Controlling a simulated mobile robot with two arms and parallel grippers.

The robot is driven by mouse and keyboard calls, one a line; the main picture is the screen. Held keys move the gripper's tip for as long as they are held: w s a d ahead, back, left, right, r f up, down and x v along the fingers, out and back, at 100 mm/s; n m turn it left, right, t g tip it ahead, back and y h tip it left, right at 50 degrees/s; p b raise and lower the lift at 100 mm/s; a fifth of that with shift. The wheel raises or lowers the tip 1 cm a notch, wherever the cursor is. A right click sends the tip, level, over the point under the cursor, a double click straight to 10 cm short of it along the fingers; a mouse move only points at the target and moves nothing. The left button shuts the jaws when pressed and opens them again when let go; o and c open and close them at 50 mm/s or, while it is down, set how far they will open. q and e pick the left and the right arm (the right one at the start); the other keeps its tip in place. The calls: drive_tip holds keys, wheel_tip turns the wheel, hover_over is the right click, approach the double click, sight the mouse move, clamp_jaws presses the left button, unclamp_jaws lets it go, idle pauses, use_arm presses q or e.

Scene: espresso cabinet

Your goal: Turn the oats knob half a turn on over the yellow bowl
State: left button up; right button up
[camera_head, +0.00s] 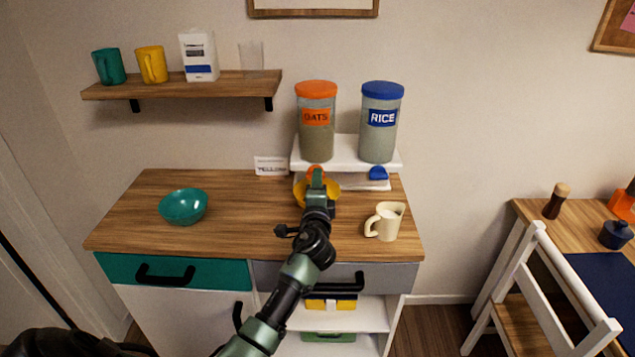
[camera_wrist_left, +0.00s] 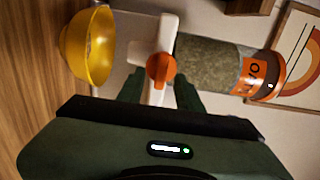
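The oats dispenser (camera_head: 317,125) has an orange lid and label and stands on a white raised stand at the back of the counter. Its orange knob (camera_wrist_left: 161,68) is below it, partly hidden by my gripper in the head view. The yellow bowl (camera_wrist_left: 88,48) sits under the dispenser and looks empty inside where it shows; in the head view my gripper covers part of it. My left gripper (camera_wrist_left: 158,90) is open, with its fingers apart on either side of the knob; I cannot tell if they touch it. My right gripper is not in view.
A rice dispenser (camera_head: 381,125) with a blue knob (camera_head: 378,173) stands to the right. A cream jug (camera_head: 385,221) is at the counter's right, a teal bowl (camera_head: 183,206) at its left. A small sign (camera_head: 271,166) stands left of the stand. The counter's middle-left is clear.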

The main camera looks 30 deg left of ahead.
use_arm(q)
drive_tip(key=v, duration=0.6)
drive_tip(key=shift+s+b, duration=0.3)
drive_tip(key=shift+b, duration=0.1)
drive_tip(key=shift+d, duration=0.15)
